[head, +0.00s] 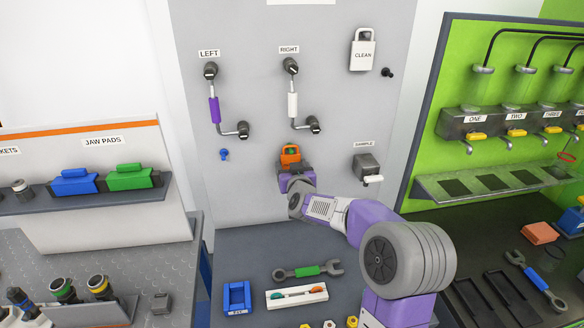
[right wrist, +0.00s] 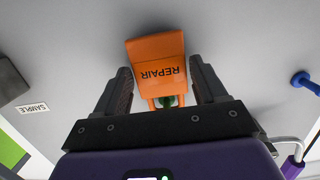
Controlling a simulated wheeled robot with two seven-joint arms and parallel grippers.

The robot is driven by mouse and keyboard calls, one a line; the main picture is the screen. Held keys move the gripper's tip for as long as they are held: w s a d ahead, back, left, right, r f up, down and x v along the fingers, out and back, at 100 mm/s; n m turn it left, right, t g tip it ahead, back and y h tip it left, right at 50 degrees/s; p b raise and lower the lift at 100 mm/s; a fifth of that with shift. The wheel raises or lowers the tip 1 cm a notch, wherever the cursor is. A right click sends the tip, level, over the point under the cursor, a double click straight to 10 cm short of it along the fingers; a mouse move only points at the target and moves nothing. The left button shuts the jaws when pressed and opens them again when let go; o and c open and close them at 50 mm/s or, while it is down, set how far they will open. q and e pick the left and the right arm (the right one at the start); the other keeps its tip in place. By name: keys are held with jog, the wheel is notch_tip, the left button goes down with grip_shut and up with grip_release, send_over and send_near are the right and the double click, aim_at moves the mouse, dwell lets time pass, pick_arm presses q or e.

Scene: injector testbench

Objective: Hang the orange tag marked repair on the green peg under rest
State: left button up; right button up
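The orange tag (right wrist: 156,62) reads REPAIR, upside down in the right wrist view; it also shows in the head view (head: 290,157). The gripper is at the tag in the head view too (head: 294,168). The green peg (right wrist: 170,101) shows inside the tag's loop, partly hidden; it is a small green spot in the head view (head: 291,150). I cannot tell how far the loop is over it. No rest label is readable. My left gripper is out of view.
A white CLEAN tag (head: 363,52) hangs at upper right beside a black peg (head: 388,72). A blue peg (head: 224,154) is left of the orange tag. The SAMPLE fixture (head: 366,166) sticks out at right. Below lie a wrench (head: 307,271) and a blue tray (head: 237,297).

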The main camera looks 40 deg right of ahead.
jog(key=o, duration=0.3)
jog(key=v, duration=0.7)
jog(key=shift+s+a+p, duration=0.2)
jog(key=shift+p, duration=0.1)
